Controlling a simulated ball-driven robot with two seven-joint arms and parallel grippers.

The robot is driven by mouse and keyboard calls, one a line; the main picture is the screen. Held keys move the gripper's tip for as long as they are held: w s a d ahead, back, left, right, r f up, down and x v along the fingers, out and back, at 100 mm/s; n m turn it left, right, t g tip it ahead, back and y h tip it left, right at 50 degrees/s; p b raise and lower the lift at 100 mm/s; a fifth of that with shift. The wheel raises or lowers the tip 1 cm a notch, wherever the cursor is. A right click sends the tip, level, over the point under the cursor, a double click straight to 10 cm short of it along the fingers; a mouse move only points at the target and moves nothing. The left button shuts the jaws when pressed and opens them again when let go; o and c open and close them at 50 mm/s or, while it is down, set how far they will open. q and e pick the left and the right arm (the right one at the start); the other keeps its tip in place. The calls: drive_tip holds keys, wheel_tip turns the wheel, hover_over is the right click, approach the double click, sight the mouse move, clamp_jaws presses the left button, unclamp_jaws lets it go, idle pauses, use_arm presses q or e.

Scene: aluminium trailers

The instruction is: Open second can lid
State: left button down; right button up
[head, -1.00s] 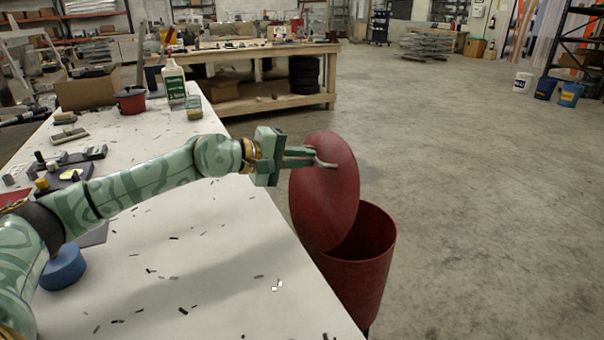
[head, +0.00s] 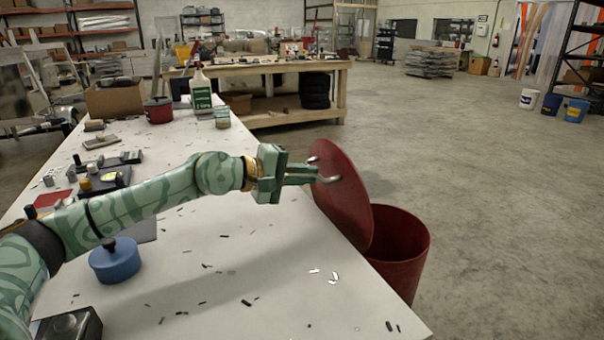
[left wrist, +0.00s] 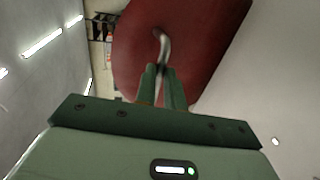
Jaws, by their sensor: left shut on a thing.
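A red can (head: 400,252) stands on the floor beyond the right edge of the white table. Its round red lid (head: 342,198) is tilted up steeply, so the can's mouth shows on the right. My left gripper (head: 312,178) is shut on the lid's curved metal handle (head: 328,179). In the left wrist view, the fingers (left wrist: 162,88) close around the handle (left wrist: 164,45), with the red lid (left wrist: 190,25) behind it. My right gripper is not in view.
The white table (head: 270,255) has scattered dark bits, a blue round object (head: 115,261), a green-labelled bottle (head: 201,90) and a red pot (head: 158,110). A wooden workbench (head: 290,112) stands behind. The floor to the right is open.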

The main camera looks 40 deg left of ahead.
use_arm(q)
drive_tip(key=shift+s+d+f+g, duration=0.1)
drive_tip(key=shift+f+g, duration=0.05)
drive_tip(key=shift+f, duration=0.35)
drive_tip(key=shift+d+f+g, duration=0.1)
drive_tip(key=shift+f+g, duration=0.05)
drive_tip(key=shift+f, duration=0.35)
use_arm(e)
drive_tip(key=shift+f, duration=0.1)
use_arm(q)
drive_tip(key=c, duration=1.5)
unclamp_jaws()
drive_tip(key=shift+w+f, duration=0.15)
drive_tip(key=shift+w, duration=0.05)
drive_tip(key=shift+w+d, duration=0.1)
drive_tip(key=shift+w, duration=0.05)
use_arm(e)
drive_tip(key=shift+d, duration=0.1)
use_arm(q)
drive_tip(key=shift+r, duration=0.25)
